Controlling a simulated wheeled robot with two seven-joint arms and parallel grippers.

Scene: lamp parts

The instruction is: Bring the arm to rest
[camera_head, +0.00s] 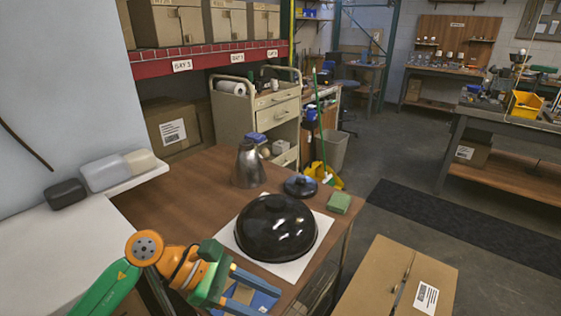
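A glossy black dome (276,228), probably a lamp part, sits on a white square sheet (323,222) on the brown wooden table. A smaller dark round piece with a knob (300,186) lies behind it. My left arm comes in from the bottom left, in green and orange. My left gripper (268,302) has two blue fingers spread apart, over the table's near edge, in front of the dome and not touching it. Nothing shows held between the fingers. A blue item (258,299) lies below them, partly hidden. My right gripper is out of view.
A metal pitcher (248,165) and a green block (339,202) stand on the table. A white counter (55,245) with small containers is at the left. A cardboard box (372,282) stands at the lower right. Open floor lies beyond, with a dark mat (455,228).

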